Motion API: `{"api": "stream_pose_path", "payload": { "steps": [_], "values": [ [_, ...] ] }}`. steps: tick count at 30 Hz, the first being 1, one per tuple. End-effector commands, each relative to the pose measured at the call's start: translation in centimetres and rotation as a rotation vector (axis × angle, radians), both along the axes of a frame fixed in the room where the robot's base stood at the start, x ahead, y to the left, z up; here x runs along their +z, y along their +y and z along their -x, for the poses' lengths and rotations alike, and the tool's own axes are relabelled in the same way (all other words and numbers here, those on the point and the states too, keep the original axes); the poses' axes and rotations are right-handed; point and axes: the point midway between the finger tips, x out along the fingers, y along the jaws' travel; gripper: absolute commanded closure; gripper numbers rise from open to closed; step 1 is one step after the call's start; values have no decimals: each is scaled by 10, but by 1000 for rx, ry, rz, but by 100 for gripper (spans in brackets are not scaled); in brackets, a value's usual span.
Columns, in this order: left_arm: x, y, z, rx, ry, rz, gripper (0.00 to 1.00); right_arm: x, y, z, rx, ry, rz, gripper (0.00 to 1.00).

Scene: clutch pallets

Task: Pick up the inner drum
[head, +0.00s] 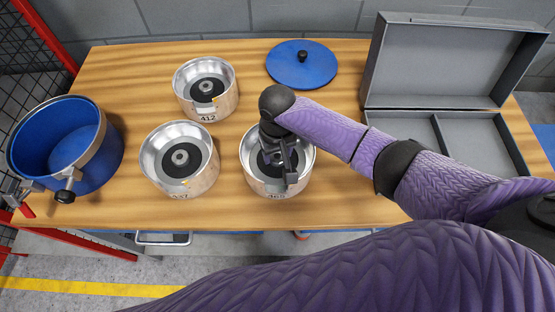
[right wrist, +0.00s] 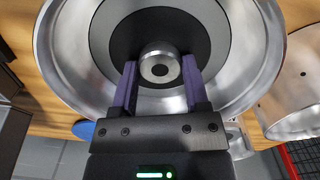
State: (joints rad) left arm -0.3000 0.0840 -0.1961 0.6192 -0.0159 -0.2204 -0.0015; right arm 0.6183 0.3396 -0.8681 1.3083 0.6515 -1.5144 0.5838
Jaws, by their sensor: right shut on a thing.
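Three silver drums with dark discs and central hubs stand on the wooden table. One is at the back, marked 412 (head: 207,112). One is at the front left (head: 148,178), its number hard to read. The third drum (head: 248,176) is under my right gripper (head: 278,172), its number partly legible. In the right wrist view, my right gripper (right wrist: 160,85) has its two purple fingers shut on the metal hub (right wrist: 160,58) at the centre of this drum (right wrist: 262,55). The drum appears to rest on the table. My left gripper is not in view.
A blue pot (head: 100,165) with a metal band and clamp stands at the table's left edge. A blue lid (head: 300,74) with a black knob lies at the back. An open grey case (head: 395,104) is at the right. Red-framed mesh fencing (head: 45,40) stands at the far left.

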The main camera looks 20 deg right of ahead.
Motion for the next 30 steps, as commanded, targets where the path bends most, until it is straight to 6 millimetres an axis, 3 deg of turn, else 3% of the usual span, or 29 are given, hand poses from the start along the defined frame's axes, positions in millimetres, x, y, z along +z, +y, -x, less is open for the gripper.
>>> {"api": "stream_pose_path", "payload": {
  "steps": [1,3,18,30],
  "values": [
    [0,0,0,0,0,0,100,0,0,0,0,0,1,87],
    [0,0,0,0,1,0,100,0,0,0,0,0,1,100],
    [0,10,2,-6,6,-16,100,0,0,0,-1,0,1,100],
    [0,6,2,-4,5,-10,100,0,-1,0,-1,-1,2,100]
  ]
}}
